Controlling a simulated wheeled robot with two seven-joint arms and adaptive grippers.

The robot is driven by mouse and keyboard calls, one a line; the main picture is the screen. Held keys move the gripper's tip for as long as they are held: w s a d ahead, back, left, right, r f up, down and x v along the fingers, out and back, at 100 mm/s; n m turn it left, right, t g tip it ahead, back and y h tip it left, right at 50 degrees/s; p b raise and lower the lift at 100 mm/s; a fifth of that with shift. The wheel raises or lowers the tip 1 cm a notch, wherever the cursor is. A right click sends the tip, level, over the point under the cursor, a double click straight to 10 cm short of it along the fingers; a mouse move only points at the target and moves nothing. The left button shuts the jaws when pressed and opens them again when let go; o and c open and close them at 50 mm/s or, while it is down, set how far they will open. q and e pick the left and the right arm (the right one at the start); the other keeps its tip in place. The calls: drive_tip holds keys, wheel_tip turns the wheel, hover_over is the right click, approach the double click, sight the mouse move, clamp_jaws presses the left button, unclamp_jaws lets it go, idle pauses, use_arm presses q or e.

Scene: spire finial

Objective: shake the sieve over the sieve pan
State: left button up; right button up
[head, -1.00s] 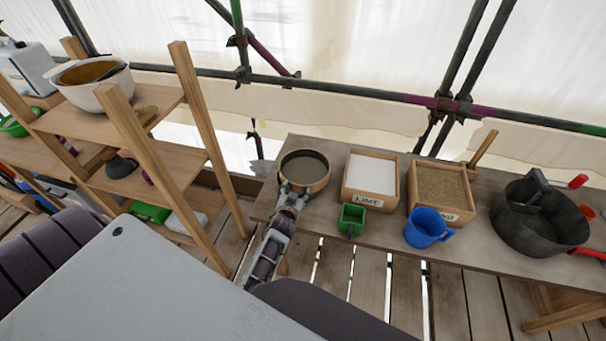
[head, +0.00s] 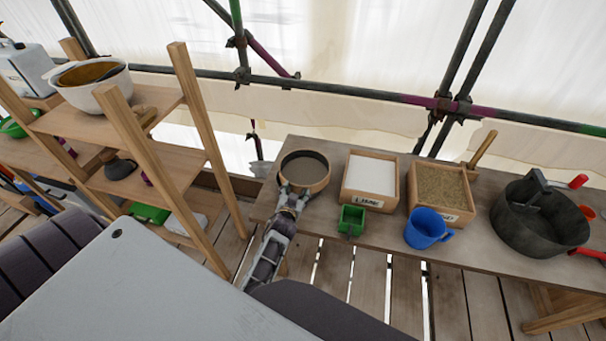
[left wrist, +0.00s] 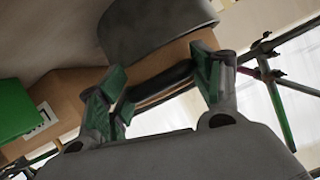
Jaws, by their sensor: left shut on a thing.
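The sieve (head: 316,184) is a round wooden ring with a grey-brown mesh, at the left end of the bench. My left gripper (head: 291,190) is at its near side. In the left wrist view the green-padded fingers (left wrist: 158,88) are shut on the dark handle of the sieve, beside its wooden rim (left wrist: 172,62). A grey curved wall against the rim, which looks like the sieve pan (left wrist: 150,28), shows in that view. In the head view the sieve hides the pan. I cannot tell whether they touch. My right gripper is not in view.
Right of the sieve on the bench (head: 465,245) are a lime box (head: 371,180), a green container (head: 351,220), a sand box (head: 440,190), a blue mug (head: 425,229) and a dark bucket (head: 540,220). A wooden shelf (head: 150,170) stands left.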

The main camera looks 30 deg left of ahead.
use_arm(q)
drive_tip(key=shift+s+a+r+p, duration=0.15)
drive_tip(key=shift+a+r+p, duration=0.05)
drive_tip(key=shift+a+p, duration=0.45)
drive_tip(key=shift+s+a+f, duration=0.15)
drive_tip(key=shift+s+a, duration=0.05)
drive_tip(key=shift+a, duration=0.55)
drive_tip(key=shift+d, duration=0.2)
